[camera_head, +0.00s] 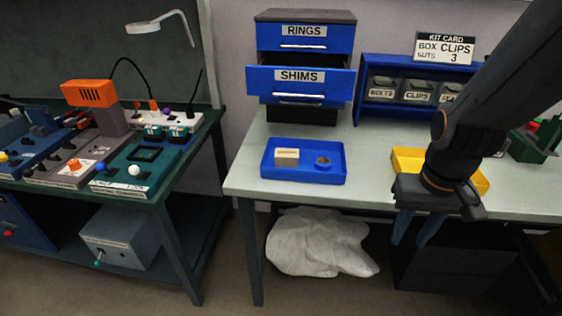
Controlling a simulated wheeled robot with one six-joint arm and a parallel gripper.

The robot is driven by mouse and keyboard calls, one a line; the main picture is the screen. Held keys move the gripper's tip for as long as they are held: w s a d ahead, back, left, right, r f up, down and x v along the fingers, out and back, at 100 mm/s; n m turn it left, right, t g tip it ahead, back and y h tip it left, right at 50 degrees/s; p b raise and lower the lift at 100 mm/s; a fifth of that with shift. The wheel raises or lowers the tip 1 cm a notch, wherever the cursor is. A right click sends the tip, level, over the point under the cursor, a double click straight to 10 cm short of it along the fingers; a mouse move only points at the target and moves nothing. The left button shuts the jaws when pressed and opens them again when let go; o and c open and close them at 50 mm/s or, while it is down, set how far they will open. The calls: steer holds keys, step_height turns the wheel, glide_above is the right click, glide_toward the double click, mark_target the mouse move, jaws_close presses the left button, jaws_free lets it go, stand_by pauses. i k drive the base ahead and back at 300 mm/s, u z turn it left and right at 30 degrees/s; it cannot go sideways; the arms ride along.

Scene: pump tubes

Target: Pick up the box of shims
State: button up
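A blue drawer labelled SHIMS (312,83) is pulled partly out of the cabinet on the pale table; its inside is hidden from this view. A small beige box (286,157) sits in the left part of a blue tray (303,178) in front of the cabinet. I cannot read a label on it, so I cannot tell whether it is the box of shims. My gripper (411,242) points down at the table's front edge, right of the blue tray and in front of a yellow tray. Its two fingers are apart with nothing between them.
A round brown item (323,162) lies in the blue tray. The RINGS drawer (304,37) is shut. A yellow tray (407,160) is partly hidden by my arm. A blue rack (379,109) of labelled bins and a kit card (444,48) stand behind. A cluttered bench (170,182) is at left.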

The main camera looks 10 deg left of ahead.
mark_target(287, 157)
steer(key=u, duration=0.5)
steer(key=k, duration=1.2)
steer(key=i, duration=0.4)
steer(key=z, duration=0.6)
steer(key=i, duration=1.25)
steer(key=u, duration=1.05)
steer(key=i, duration=0.35)
steer(key=u, duration=0.3)
